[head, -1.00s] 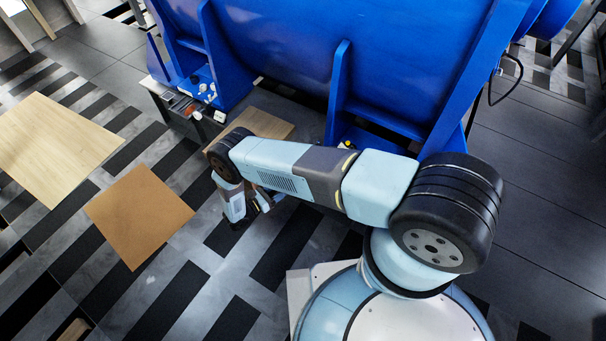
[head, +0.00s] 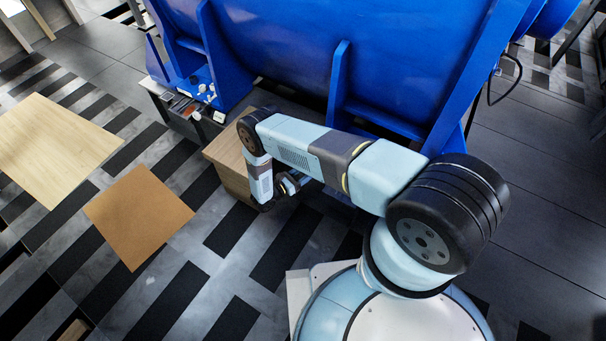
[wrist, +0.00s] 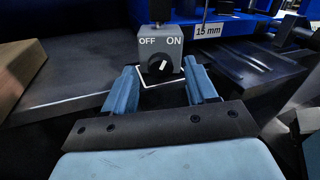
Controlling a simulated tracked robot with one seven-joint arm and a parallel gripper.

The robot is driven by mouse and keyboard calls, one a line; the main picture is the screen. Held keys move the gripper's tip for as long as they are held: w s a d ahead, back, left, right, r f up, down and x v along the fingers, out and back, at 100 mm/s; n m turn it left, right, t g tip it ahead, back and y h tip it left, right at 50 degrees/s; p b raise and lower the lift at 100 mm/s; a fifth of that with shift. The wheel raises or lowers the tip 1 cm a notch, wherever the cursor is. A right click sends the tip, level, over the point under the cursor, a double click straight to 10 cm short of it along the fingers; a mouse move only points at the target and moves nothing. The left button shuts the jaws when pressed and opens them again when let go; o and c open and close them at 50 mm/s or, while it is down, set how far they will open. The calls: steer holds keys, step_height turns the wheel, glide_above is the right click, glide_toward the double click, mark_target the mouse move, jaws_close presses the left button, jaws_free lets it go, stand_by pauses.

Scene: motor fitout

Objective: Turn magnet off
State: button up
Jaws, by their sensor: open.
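The magnet (wrist: 184,48) is a grey block with OFF and ON printed on its front, seen in the wrist view ahead of my gripper. Its round black knob (wrist: 160,66) has a white mark slanting up to the right, toward ON. A dark post rises from its top. My gripper (wrist: 158,68) is open and empty. In the picture its two blue fingers lie to the left and right of the knob; contact cannot be told. In the head view my gripper (head: 288,184) is partly hidden by my arm, and the magnet is not visible there.
A "15 mm" label (wrist: 207,30) is right of the magnet. A wooden box (wrist: 20,62) stands at the left in the wrist view. The large blue machine (head: 290,50) fills the back. A brown board (head: 138,215) and a pale board (head: 55,145) are at the left.

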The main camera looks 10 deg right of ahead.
steer(key=c, duration=1.1)
steer(key=shift+o, duration=0.2)
steer(key=shift+m, duration=1.4)
steer(key=o, duration=1.1)
steer(key=shift+c, duration=0.2)
steer(key=v, duration=1.3)
steer(key=shift+s+a, duration=0.2)
steer(key=shift+a, duration=0.1)
steer(key=shift+f, duration=0.1)
